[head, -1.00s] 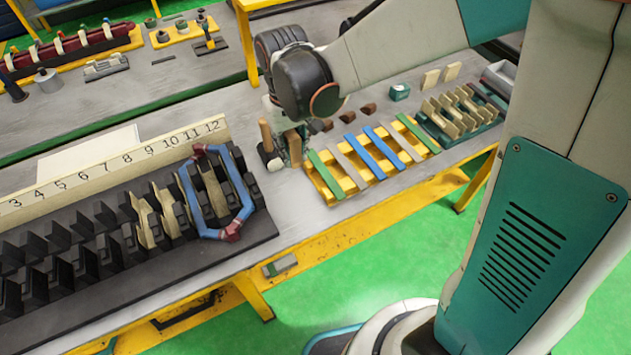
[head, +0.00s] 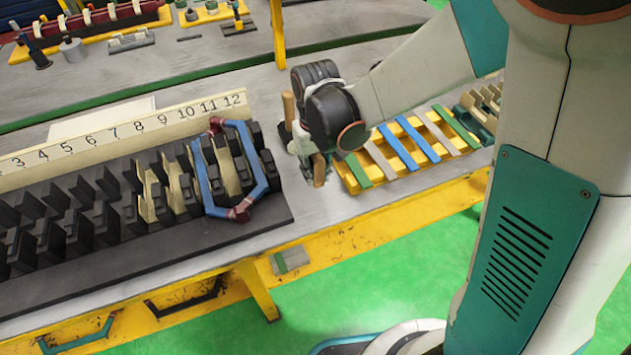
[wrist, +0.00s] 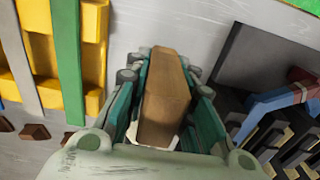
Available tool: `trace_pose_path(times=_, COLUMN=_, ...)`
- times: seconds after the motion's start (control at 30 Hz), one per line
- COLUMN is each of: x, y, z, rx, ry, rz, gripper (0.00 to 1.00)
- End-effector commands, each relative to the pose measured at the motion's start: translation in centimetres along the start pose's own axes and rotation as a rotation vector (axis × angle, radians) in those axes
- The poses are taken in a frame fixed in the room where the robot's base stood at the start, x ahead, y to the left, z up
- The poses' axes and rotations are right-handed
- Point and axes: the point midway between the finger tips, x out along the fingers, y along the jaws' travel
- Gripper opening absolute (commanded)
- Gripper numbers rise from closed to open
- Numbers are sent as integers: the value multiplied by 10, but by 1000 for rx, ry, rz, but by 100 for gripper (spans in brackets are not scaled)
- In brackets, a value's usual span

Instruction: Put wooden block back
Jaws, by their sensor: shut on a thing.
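My gripper (wrist: 165,105) is shut on a brown wooden block (wrist: 168,90), which stands out between the green fingers in the wrist view. In the head view the block (head: 319,170) hangs below my gripper (head: 312,165), between the black stator rack and the yellow tray. The grey tabletop is beneath it; whether the block touches the table I cannot tell. A second upright wooden piece (head: 289,107) shows just behind my gripper. My wrist hides part of the table there.
The black slotted stator (head: 100,215) with a blue coil (head: 205,185) and numbered strip (head: 130,130) lies left. The yellow tray (head: 352,182) with coloured strips lies right. A holder of beige pieces (head: 480,105) is farther right. Bare table separates stator and tray.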

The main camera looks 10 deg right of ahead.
Motion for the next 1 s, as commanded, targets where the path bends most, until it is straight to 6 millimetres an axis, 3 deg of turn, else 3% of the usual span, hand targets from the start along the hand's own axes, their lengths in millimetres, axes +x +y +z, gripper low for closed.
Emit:
trace_pose_path(times=0.23, x=36, y=0, z=0, rx=0, ry=0, rz=0, gripper=0)
trace_pose_path(times=0.67, x=41, y=0, z=0, rx=0, ry=0, rz=0, gripper=0)
trace_pose_path(times=0.7, x=41, y=0, z=0, rx=0, ry=0, rz=0, gripper=25)
trace_pose_path(times=0.8, x=40, y=0, z=0, rx=0, ry=0, rz=0, gripper=43)
trace_pose_path(times=1.0, x=40, y=0, z=0, rx=0, ry=0, rz=0, gripper=43)
